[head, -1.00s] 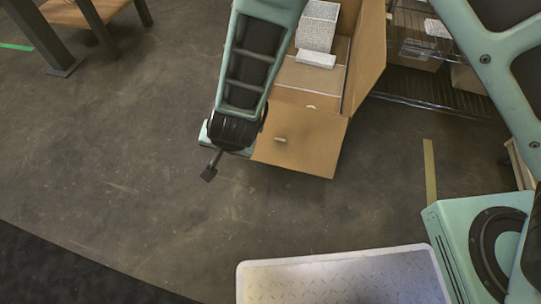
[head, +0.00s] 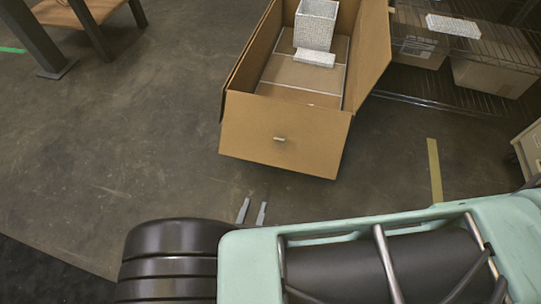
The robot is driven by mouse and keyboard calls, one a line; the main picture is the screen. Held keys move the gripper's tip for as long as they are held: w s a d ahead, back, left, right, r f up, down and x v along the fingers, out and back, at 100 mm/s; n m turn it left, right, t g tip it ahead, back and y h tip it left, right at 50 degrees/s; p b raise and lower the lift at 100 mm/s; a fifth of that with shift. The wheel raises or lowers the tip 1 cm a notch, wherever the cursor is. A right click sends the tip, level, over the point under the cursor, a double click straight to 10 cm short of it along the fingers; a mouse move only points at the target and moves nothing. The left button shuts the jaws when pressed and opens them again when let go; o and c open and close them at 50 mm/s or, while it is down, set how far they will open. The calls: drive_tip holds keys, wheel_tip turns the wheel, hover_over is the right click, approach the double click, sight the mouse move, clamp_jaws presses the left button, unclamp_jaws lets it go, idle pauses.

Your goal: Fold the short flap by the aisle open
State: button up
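An open cardboard box (head: 237,110) stands on the floor at the upper middle of the head view. On its near short side a brown cardboard panel (head: 300,150), with a small pale tab on it, faces me and leaves the top uncovered. I cannot tell where the short flap ends and the box wall begins there. The long right flap (head: 373,52) leans outward. My gripper (head: 253,212) shows only as two grey fingertips, apart with floor between them, below the box and clear of it. The rest of my gripper is hidden behind my arm.
A white speckled carton (head: 316,24) and a smaller white block (head: 314,58) are inside the box. A wire shelf (head: 420,95) with cartons stands at the right. A wooden-topped bench (head: 90,12) is at the upper left. The floor left of the box is clear.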

drive_tip(key=b+x, duration=0.5)
drive_tip(key=x, duration=1.1)
clamp_jaws()
idle(0.8)
unclamp_jaws()
drive_tip(key=shift+s, duration=0.15)
